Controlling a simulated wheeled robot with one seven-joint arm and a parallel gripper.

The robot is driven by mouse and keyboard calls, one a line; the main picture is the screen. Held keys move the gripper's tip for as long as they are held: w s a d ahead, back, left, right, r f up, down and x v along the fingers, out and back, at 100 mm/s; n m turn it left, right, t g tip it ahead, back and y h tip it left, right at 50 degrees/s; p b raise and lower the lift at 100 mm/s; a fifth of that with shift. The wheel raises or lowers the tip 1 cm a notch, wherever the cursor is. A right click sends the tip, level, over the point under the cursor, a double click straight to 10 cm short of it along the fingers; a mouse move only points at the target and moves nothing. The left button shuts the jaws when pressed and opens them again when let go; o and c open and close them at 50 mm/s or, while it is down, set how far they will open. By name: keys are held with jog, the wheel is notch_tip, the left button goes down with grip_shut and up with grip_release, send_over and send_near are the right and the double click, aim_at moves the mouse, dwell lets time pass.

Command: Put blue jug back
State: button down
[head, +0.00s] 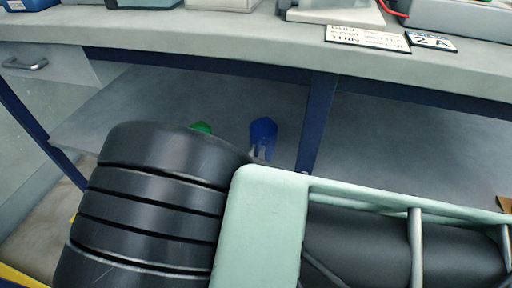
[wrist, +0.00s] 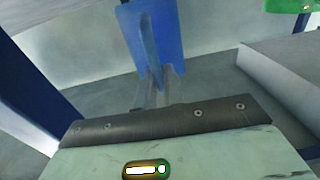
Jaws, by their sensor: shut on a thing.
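The blue jug (wrist: 166,40) shows in the wrist view at the top centre, straight ahead of my gripper. My gripper (wrist: 150,82) is shut on the jug, with its grey fingers against the blue side. In the head view the blue jug (head: 263,133) is on or just above the grey shelf under the bench, left of a dark blue post. The gripper there is a small pale shape at the jug's lower part, mostly hidden behind my arm. I cannot tell whether the jug touches the shelf.
A green object (head: 201,128) stands on the shelf left of the jug, partly hidden by my arm; a green object (wrist: 290,5) also shows in the wrist view. The dark blue post (head: 318,120) is close on the jug's right. The bench top (head: 250,30) overhangs the shelf.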

jog(key=shift+f+b, duration=0.75)
jog(key=shift+f, duration=1.9)
jog(key=shift+f, duration=0.2)
jog(key=c, duration=1.5)
grip_release()
jog(key=shift+r, duration=0.1)
